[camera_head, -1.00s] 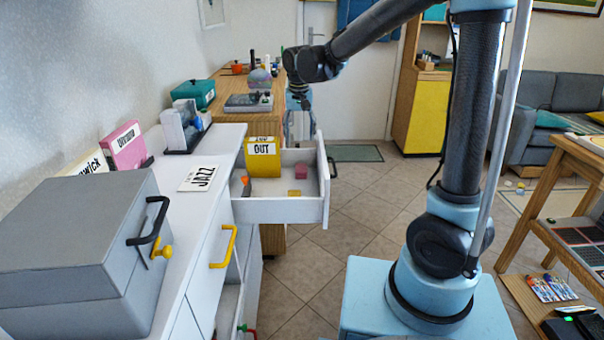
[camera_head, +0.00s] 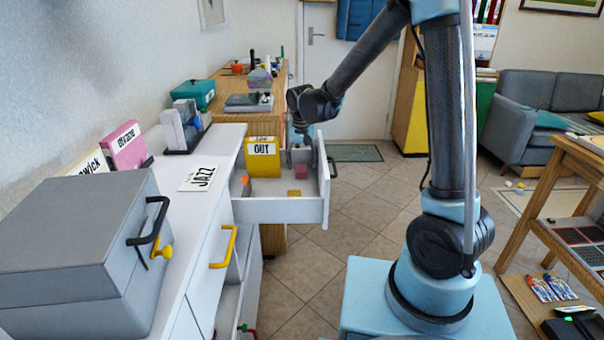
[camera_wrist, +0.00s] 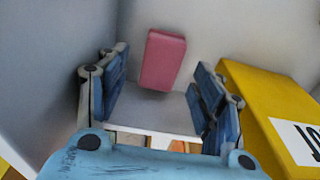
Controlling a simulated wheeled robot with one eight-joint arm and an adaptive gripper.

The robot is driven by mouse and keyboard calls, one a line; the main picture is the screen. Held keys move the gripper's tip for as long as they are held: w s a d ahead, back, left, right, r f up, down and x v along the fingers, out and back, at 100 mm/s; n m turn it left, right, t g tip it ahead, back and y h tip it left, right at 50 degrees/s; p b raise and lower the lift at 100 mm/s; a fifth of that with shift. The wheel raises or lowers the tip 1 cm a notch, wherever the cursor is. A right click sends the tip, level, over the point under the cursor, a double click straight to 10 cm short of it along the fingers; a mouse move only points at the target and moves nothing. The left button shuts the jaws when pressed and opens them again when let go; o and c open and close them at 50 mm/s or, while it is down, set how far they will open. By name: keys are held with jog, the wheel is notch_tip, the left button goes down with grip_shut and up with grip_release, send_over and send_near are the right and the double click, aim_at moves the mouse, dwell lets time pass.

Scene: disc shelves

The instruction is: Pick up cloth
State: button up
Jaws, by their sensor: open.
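A small pink block-like thing (camera_head: 301,171), which may be the folded cloth, lies in the open white drawer (camera_head: 275,211), at its back right. In the wrist view the pink thing (camera_wrist: 162,60) shows as a plain upright rectangle beyond my fingers, lined up with the gap between them. My gripper (camera_head: 301,158) is lowered into the drawer close to the pink thing. In the wrist view my gripper (camera_wrist: 160,75) is open, with blue fingers apart and nothing between them. I cannot tell how far the tips are from the pink thing.
A small yellow block (camera_head: 294,193) and an orange item (camera_head: 246,181) lie there too. The drawer walls are close around my gripper. A grey box (camera_head: 75,235) stands on the cabinet.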

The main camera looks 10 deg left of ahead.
aim_at(301, 167)
jog(key=shift+w+f, duration=0.15)
jog(key=shift+f, duration=0.9)
jog(key=shift+c, duration=0.2)
jog(key=c, duration=1.1)
notch_tip(301, 167, up, 10)
jog(key=shift+o, duration=0.6)
jog(key=shift+r, duration=0.1)
